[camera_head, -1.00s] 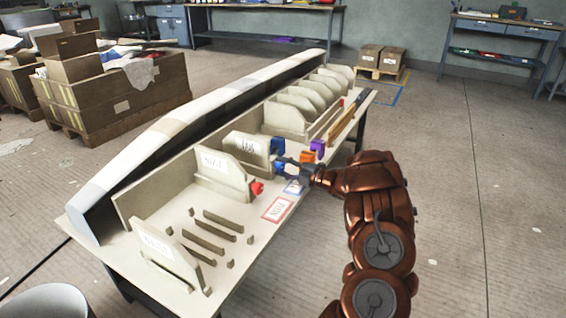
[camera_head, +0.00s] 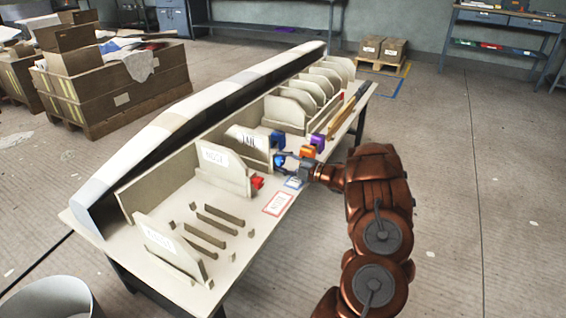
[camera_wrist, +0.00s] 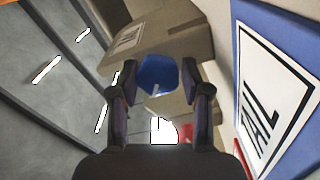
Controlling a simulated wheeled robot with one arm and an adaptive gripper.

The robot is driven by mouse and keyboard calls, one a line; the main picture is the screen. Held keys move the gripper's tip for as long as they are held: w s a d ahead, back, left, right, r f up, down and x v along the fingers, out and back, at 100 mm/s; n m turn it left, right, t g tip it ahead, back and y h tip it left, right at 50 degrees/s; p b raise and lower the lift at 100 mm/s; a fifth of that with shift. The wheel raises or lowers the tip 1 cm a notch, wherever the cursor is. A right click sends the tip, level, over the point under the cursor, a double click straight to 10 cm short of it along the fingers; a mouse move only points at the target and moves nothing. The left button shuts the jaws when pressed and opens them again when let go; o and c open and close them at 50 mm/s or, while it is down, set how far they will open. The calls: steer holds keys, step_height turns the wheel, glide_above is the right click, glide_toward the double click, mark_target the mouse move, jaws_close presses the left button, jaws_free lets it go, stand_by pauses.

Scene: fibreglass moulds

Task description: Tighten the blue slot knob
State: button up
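The blue slot knob (camera_head: 279,160) sits on the front end of the mould board (camera_head: 249,145) with a lettered white label. In the wrist view the knob (camera_wrist: 158,75) lies between my two fingertips. My gripper (camera_head: 286,160) reaches it from the right, and it also shows in the wrist view (camera_wrist: 159,72). A lettered label (camera_wrist: 275,95) on a blue card fills the right of the wrist view.
A red knob (camera_head: 257,182) is on the nearer board (camera_head: 222,172). Another blue piece (camera_head: 278,138), an orange piece (camera_head: 308,151) and a purple piece (camera_head: 318,140) stand close behind my gripper. Red-framed (camera_head: 278,203) and blue-framed cards lie on the table edge. The floor at right is clear.

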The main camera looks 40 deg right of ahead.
steer(key=o, duration=0.3)
steer(key=shift+d, duration=0.15)
steer(key=shift+o, duration=0.2)
steer(key=shift+s, duration=0.1)
steer(key=v, duration=1.2)
